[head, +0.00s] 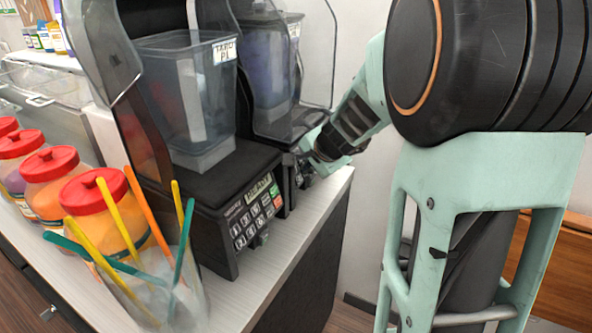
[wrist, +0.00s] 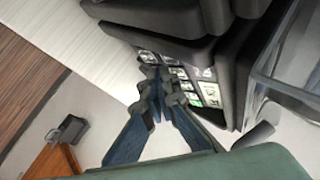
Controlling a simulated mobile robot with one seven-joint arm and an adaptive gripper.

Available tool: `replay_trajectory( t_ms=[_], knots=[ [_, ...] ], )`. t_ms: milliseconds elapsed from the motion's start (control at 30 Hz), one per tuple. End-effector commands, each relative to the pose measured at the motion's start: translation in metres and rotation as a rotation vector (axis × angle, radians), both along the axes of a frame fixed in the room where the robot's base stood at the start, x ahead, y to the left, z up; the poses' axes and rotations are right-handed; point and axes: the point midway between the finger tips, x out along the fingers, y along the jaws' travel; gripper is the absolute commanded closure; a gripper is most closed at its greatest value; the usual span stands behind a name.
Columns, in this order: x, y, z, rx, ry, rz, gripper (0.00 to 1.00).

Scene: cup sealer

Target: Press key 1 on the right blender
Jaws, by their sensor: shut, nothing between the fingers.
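The right blender (head: 271,68) is a black machine with a clear jar under a clear cover. It stands behind the left blender in the head view. Its front keypad is mostly hidden there by my gripper (head: 305,163). In the wrist view the keypad (wrist: 180,72) shows light keys and a green key on a black panel. My gripper (wrist: 156,86) is shut and empty, with its fingertips in front of the keypad at the end near the white counter. The fingers cover some keys. I cannot tell whether the tips touch a key.
The left blender (head: 186,105), with its own keypad (head: 252,212), stands in front. Colored sticks in a clear cup (head: 165,302) and several red-lidded jars (head: 94,208) stand at left. The counter strip (head: 285,250) before the left blender is clear.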

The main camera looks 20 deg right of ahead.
Motion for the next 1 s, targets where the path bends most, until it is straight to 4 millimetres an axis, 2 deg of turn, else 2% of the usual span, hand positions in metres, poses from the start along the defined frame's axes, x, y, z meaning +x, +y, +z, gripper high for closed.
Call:
replay_trajectory(
  t_ms=[333, 800, 1000],
  knots=[
    [-0.002, -0.003, 0.001, -0.001, -0.002, -0.001, 1.00],
    [-0.031, -0.032, 0.014, -0.001, -0.001, -0.001, 1.00],
    [-0.034, -0.034, 0.016, -0.001, 0.000, 0.001, 1.00]
  ],
)
